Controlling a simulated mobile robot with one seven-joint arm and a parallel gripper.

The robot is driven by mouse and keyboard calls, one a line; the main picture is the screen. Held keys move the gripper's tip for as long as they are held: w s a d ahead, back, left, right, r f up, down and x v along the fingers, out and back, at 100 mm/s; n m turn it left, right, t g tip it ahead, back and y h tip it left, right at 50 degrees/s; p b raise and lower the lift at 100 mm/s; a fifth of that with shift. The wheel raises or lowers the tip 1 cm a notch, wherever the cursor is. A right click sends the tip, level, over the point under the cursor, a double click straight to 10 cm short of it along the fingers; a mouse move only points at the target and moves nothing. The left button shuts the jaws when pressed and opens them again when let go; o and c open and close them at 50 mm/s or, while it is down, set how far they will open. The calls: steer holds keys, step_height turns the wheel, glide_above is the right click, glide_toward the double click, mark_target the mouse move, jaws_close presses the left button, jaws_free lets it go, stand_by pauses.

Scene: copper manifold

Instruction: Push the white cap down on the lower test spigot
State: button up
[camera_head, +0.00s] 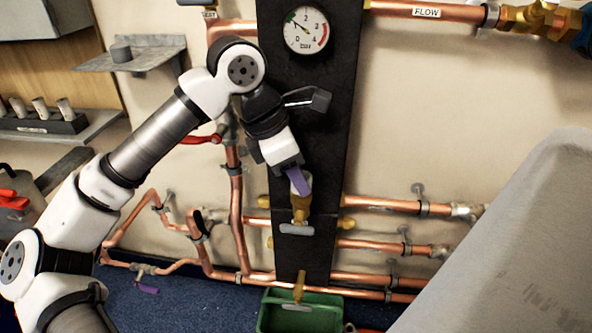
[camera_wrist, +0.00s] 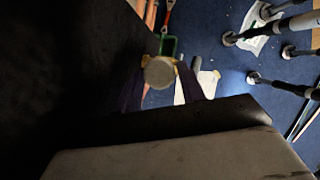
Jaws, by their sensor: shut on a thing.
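My gripper (camera_head: 299,182) reaches down in front of the black panel (camera_head: 330,130), its purple fingers just above a brass spigot fitting (camera_head: 300,206) with a grey lever. In the wrist view a round pale grey-white cap (camera_wrist: 159,72) sits between the purple fingers, and my gripper is shut on it. The fingers mostly hide the cap in the head view. I cannot tell whether the cap touches the brass fitting. A second brass spigot (camera_head: 299,285) with a grey lever is lower on the panel, above the green bin.
The green bin (camera_head: 275,321) stands on the blue floor below. Copper pipes (camera_head: 385,204) run to both sides. A pressure gauge (camera_head: 306,30) is above. A large grey surface (camera_head: 520,250) fills the right front. A shelf holds several pale cylinders in a dark rack (camera_head: 45,125) at left.

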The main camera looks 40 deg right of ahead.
steer(key=shift+f, duration=0.3)
steer(key=o, duration=1)
steer(key=shift+o, duration=0.2)
steer(key=p+v, duration=0.3)
steer(key=v, duration=1)
steer(key=shift+r, duration=0.4)
steer(key=shift+w+a, duration=0.1)
steer(key=shift+a, duration=0.05)
